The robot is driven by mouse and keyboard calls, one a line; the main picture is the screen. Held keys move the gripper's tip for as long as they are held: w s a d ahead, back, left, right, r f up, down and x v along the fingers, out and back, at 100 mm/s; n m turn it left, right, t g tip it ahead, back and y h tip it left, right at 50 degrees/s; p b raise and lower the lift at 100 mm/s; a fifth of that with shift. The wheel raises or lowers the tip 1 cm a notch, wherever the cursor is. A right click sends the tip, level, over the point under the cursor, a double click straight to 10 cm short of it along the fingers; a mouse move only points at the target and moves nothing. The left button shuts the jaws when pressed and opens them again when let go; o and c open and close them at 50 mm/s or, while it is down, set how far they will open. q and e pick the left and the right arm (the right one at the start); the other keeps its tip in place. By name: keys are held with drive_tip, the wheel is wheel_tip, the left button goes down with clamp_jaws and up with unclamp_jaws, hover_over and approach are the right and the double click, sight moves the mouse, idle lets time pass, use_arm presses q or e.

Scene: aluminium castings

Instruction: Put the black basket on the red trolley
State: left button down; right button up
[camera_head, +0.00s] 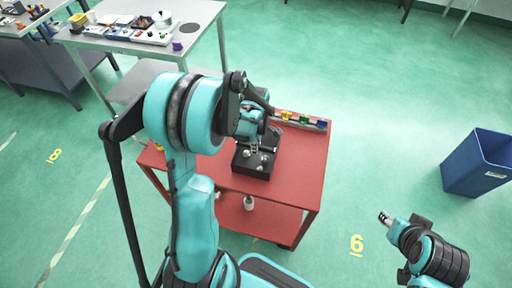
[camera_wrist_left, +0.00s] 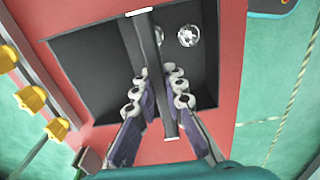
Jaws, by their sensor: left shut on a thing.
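The black basket (camera_head: 252,172) sits on the top of the red trolley (camera_head: 300,165), with shiny round pieces in it. In the left wrist view the basket (camera_wrist_left: 85,62) is seen from above, with its bar handle across the middle and red trolley surface (camera_wrist_left: 233,50) around it. My left gripper (camera_head: 254,146) is over the basket; its fingers (camera_wrist_left: 158,82) are shut on the handle from both sides. My own left arm hides part of the trolley's left side. My right gripper (camera_head: 385,218) is off to the right above the floor, apart from the trolley; its jaws are too small to judge.
A rail with yellow, green and blue pieces (camera_head: 304,121) runs along the trolley's back edge. A grey table (camera_head: 205,18) with tools and a pot stands at the back left. A blue bin (camera_head: 478,165) stands on the right. The green floor between is clear.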

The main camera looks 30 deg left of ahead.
use_arm(q)
drive_tip(key=shift+f, duration=0.2)
drive_tip(key=c, duration=1.6)
unclamp_jaws()
drive_tip(key=shift+r, duration=0.1)
drive_tip(key=shift+r, duration=0.25)
wheel_tip(320, 180, up, 11)
drive_tip(key=p, duration=0.3)
drive_tip(key=shift+f, duration=0.1)
drive_tip(key=s+d+r+m+t, duration=0.7)
drive_tip(key=s+d+m, duration=0.4)
drive_tip(key=m, duration=0.9)
drive_tip(key=shift+s+r+m+p, duration=0.35)
drive_tip(key=shift+s+r+m, duration=0.05)
drive_tip(key=shift+s+r, duration=0.25)
